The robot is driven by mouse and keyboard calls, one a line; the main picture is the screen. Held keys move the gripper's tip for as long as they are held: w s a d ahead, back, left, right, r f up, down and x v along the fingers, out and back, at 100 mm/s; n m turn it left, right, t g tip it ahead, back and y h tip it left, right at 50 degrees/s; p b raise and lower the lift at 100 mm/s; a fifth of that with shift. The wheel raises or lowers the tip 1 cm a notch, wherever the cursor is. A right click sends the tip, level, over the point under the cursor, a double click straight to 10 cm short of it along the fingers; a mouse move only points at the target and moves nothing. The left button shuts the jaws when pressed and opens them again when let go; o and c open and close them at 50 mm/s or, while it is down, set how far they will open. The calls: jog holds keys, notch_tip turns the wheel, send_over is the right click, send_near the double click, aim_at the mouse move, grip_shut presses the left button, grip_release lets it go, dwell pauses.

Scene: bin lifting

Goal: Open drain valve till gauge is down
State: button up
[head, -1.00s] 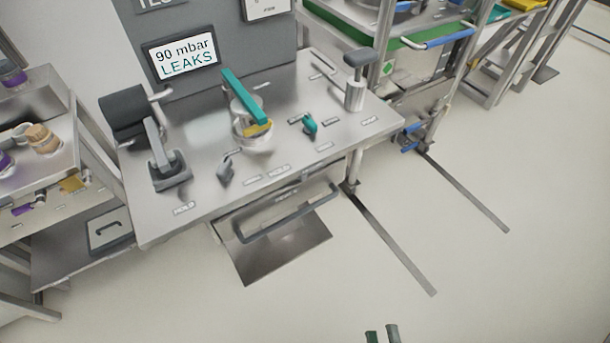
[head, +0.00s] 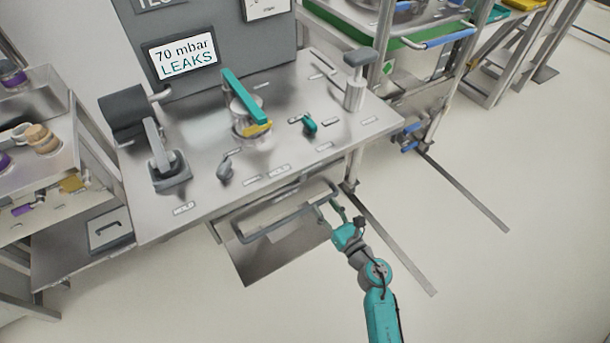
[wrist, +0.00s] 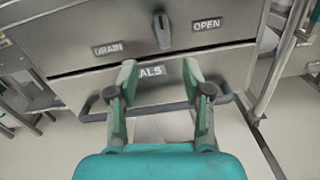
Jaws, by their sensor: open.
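A small grey drain valve handle (wrist: 162,30) shows in the wrist view on the bench's front panel. It points roughly up and down, between the label DRAIN (wrist: 108,48) on its left and the label OPEN (wrist: 207,25) on its right. The gauge display (head: 187,56) in the head view reads 70 mbar LEAKS. My gripper (head: 339,208) is open and empty in front of the bench's lower right front. In the wrist view its fingers (wrist: 160,84) stand apart below the valve handle, over the drawer front, with the handle beyond them and untouched.
A drawer with a grey bar handle (head: 290,212) is under the bench, close to my gripper. The steel bench top (head: 205,190) carries a teal lever (head: 243,95), a teal knob (head: 309,124) and a grey post (head: 355,92).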

aim_at(305, 176)
jog(key=w+a, duration=0.2)
jog(key=w, duration=0.1)
jog(key=w+a+n, duration=0.1)
jog(key=w+a, duration=0.2)
jog(key=w, duration=0.1)
jog(key=w+a+n, duration=0.1)
jog(key=w+a, duration=0.1)
jog(key=w, duration=0.2)
jog(key=shift+w+a+r, duration=0.15)
jog(key=shift+w+r, duration=0.05)
grip_shut()
